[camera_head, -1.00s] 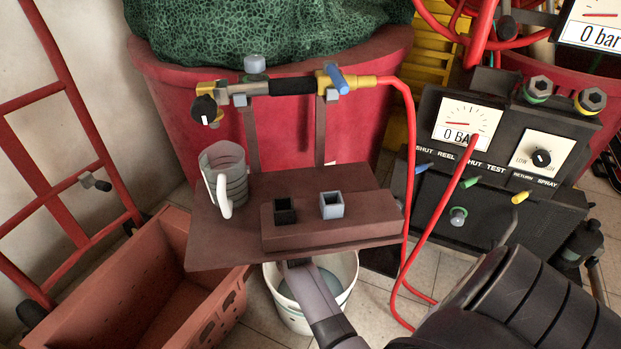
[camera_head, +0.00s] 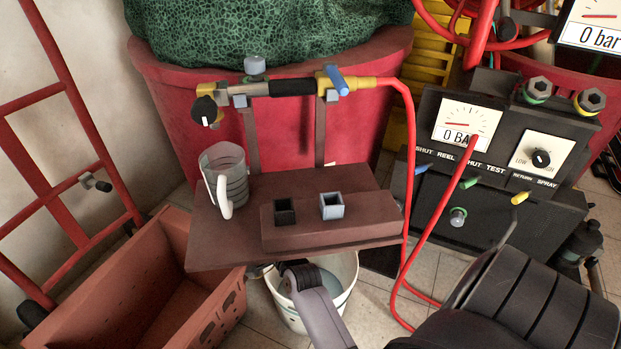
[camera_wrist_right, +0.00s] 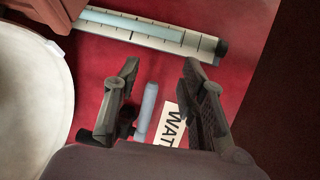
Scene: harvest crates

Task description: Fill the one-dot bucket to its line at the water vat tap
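A white bucket (camera_head: 345,301) stands on the floor below the brown shelf, partly hidden by the shelf and my right arm. Its dots and line are not visible, and I cannot tell its water level. A pale round rim, apparently the bucket (camera_wrist_right: 62,85), fills the left of the right wrist view. The red vat (camera_head: 180,105) stands behind the shelf. In the wrist view a blue-grey handle (camera_wrist_right: 147,108), apparently the tap's, shows between the fingers of my right gripper (camera_wrist_right: 160,68). The gripper is open; I see no contact with the handle. My left gripper is not in view.
The brown shelf (camera_head: 225,250) carries a clear jug (camera_head: 232,178) and a block with two square sockets. An orange crate (camera_head: 95,310) and a red hand truck (camera_head: 75,100) are on the left. A red hose (camera_head: 409,190) hangs right of the shelf, before a gauge panel (camera_head: 500,150).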

